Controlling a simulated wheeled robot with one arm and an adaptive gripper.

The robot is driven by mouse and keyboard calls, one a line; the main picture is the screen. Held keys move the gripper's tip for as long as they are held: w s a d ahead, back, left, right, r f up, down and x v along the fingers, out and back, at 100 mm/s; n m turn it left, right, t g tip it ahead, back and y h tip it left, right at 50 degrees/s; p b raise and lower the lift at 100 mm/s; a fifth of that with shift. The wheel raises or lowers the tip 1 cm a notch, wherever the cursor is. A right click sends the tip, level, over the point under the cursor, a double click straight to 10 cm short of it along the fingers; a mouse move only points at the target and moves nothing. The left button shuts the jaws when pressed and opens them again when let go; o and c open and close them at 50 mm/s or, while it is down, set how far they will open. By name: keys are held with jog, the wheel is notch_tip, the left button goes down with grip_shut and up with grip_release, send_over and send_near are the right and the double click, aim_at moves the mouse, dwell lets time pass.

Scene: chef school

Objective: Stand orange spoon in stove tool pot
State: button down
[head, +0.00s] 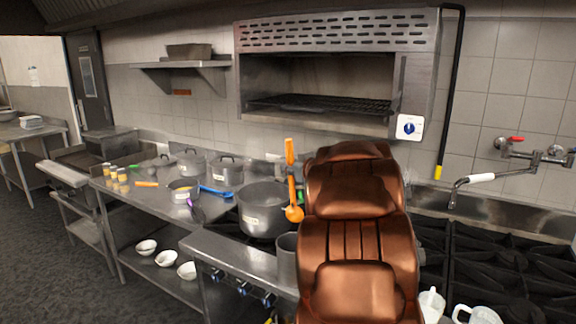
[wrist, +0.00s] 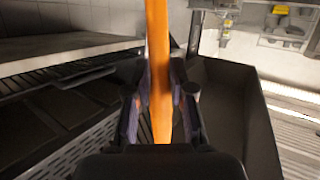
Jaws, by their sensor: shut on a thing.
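The orange spoon (head: 294,213) hangs nearly upright in the head view, bowl down, just left of my copper-coloured arm. In the wrist view the orange handle (wrist: 158,45) runs between the fingers of my gripper (wrist: 163,88), which is shut on it. The gripper itself is mostly hidden behind my arm in the head view. A plain grey cylindrical pot (head: 287,262), which looks like the stove tool pot, stands below the spoon bowl, partly hidden by my arm. The bowl appears above and apart from it; its depth relative to the pot is hard to tell.
A large grey pot (head: 260,222) stands left of the spoon. Burner grates (head: 490,262) and white jugs (head: 432,304) are at right. A grill hood (head: 335,75) hangs behind.

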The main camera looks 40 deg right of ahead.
jog(key=shift+s+a+f+b, duration=0.1)
jog(key=shift+f+b, duration=0.5)
jog(key=shift+f, duration=0.2)
notch_tip(320, 180, down, 17)
jog(key=b, duration=1.2)
jog(key=shift+d+f, duration=0.2)
jog(key=shift+d, duration=0.1)
jog(key=c, duration=0.9)
grip_release()
jog(key=v, duration=1.1)
jog(key=shift+s+a+r, duration=0.1)
jog(key=shift+s+a, duration=0.05)
jog(key=shift+s, duration=0.25)
